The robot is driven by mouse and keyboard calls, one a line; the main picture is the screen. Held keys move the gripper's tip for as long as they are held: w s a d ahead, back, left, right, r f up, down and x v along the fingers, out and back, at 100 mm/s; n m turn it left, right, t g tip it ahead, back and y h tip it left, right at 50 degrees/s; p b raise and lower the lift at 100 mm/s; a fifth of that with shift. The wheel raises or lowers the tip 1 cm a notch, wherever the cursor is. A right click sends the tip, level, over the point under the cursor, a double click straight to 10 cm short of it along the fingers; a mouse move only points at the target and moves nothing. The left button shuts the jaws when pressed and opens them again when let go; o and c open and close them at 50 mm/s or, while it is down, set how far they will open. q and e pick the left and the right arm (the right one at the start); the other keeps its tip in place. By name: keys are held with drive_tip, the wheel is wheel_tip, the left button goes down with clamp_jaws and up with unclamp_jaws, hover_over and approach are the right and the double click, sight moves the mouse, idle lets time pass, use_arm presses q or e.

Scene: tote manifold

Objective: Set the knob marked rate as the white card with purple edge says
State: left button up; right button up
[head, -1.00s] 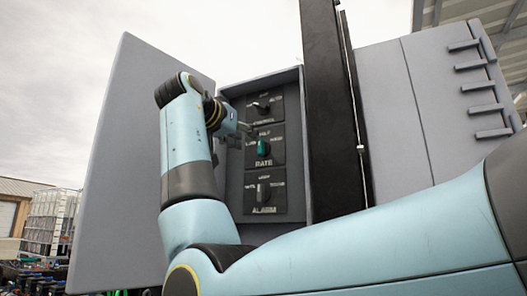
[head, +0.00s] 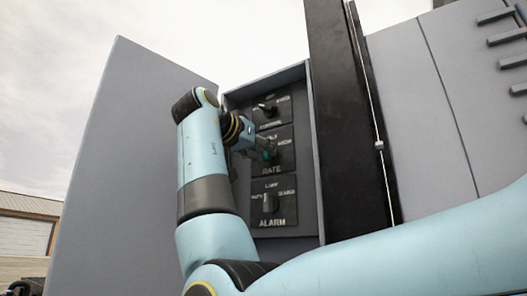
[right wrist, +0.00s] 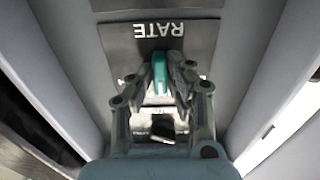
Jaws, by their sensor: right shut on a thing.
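The rate knob is teal and sits on the black RATE plate (head: 272,171), the middle of the three plates in the open grey cabinet. My right gripper (head: 264,152) reaches in from the left and covers much of the knob in the head view. In the right wrist view, where the RATE lettering is upside down, the fingers of my right gripper (right wrist: 162,78) are shut on the teal rate knob (right wrist: 160,70), one on each side. The knob's exact setting is hard to tell. The white card with purple edge and my left gripper are not in view.
A dark knob (head: 268,110) on another plate is above, and the dark ALARM knob (head: 270,203) is below. The open grey door (head: 125,165) stands left of my arm. A tall black post (head: 345,120) stands right of the cabinet opening.

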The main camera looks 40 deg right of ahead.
clamp_jaws()
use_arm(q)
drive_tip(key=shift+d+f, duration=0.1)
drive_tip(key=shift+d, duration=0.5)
use_arm(e)
drive_tip(key=shift+m, duration=0.3)
drive_tip(key=shift+m+b, duration=0.3)
drive_tip(key=shift+m, duration=0.7)
drive_tip(key=m, duration=0.2)
drive_tip(key=shift+m, duration=0.3)
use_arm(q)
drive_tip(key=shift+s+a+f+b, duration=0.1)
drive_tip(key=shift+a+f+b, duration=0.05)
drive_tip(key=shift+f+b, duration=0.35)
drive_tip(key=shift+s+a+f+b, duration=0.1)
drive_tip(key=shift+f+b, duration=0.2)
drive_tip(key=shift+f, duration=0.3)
use_arm(e)
drive_tip(key=m, duration=0.6)
drive_tip(key=shift+w+m, duration=0.1)
drive_tip(key=shift+m, duration=0.2)
drive_tip(key=shift+a, duration=0.1)
drive_tip(key=o, duration=0.8)
unclamp_jaws()
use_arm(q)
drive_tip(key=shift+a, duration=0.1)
